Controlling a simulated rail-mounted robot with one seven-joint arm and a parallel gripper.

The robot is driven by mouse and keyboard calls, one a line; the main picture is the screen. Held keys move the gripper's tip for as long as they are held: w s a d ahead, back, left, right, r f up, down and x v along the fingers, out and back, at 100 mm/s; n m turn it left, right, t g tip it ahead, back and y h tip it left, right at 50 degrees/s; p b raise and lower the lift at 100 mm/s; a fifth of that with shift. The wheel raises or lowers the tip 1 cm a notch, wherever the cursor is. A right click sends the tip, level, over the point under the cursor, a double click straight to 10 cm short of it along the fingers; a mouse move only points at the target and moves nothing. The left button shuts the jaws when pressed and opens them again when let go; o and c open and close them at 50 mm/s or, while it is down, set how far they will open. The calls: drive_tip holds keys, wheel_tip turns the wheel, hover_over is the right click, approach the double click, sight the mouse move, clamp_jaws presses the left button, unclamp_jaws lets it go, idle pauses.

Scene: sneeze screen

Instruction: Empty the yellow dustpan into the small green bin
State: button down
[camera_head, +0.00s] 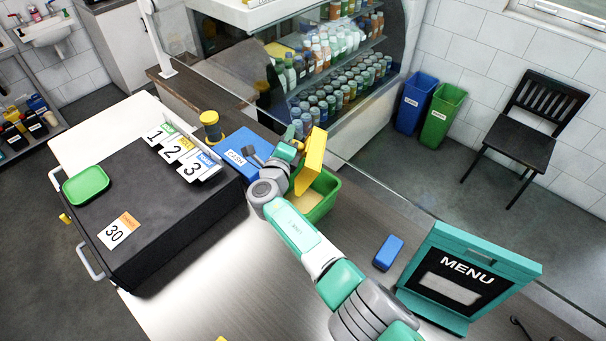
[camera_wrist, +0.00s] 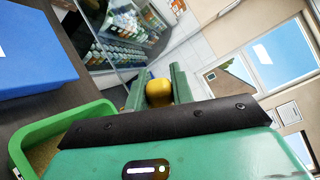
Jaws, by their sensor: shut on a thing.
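The yellow dustpan (camera_head: 313,158) is tilted steeply, its pan almost upright above the small green bin. The green bin (camera_head: 327,205) stands on the counter, and something tan shows inside it. My gripper (camera_head: 297,163) is shut on the dustpan, just left of the pan. In the wrist view the rounded yellow handle end (camera_wrist: 158,92) sits between my two green fingers (camera_wrist: 158,84). The pan itself is hidden there. The green bin's rim (camera_wrist: 62,120) shows at lower left of the wrist view. I cannot tell whether anything is still in the pan.
The blue cash box (camera_head: 243,150) stands close to the bin's left. The clear screen and bottle display (camera_head: 335,75) are behind. A blue block (camera_head: 388,252) and the teal menu stand (camera_head: 465,275) are to the right. Larger blue (camera_head: 415,103) and green (camera_head: 440,115) bins stand on the floor.

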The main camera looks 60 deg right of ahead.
sight(311, 142)
drive_tip(key=s+m+p, duration=0.1)
drive_tip(key=s, duration=0.1)
drive_tip(key=s+d+r+m+p, duration=0.1)
drive_tip(key=m+p, duration=0.1)
drive_tip(key=s+r+m+p, duration=0.1)
drive_tip(key=s, duration=0.1)
drive_tip(key=shift+s+d+m, duration=0.3)
drive_tip(key=shift+s+m, duration=0.05)
drive_tip(key=shift+m, duration=0.05)
drive_tip(key=shift+s+d+f+m, duration=0.1)
drive_tip(key=shift+s+f+m, duration=0.05)
drive_tip(key=shift+s+m, duration=0.15)
drive_tip(key=s+m, duration=0.2)
drive_tip(key=s+d+b, duration=0.1)
drive_tip(key=shift+r+m, duration=0.25)
drive_tip(key=shift+m, duration=0.15)
drive_tip(key=shift+s+d+r+m+b, duration=0.2)
drive_tip(key=shift+s+m+b, duration=0.05)
drive_tip(key=shift+s+m, duration=0.55)
drive_tip(key=shift+s+d+r+m+b, duration=0.25)
drive_tip(key=shift+s+m, duration=0.4)
drive_tip(key=shift+m, duration=0.15)
drive_tip(key=shift+s+d+r+m+b, duration=0.2)
drive_tip(key=shift+s+m+b, duration=0.05)
drive_tip(key=shift+s+m, duration=0.55)
drive_tip(key=shift+w, duration=0.1)
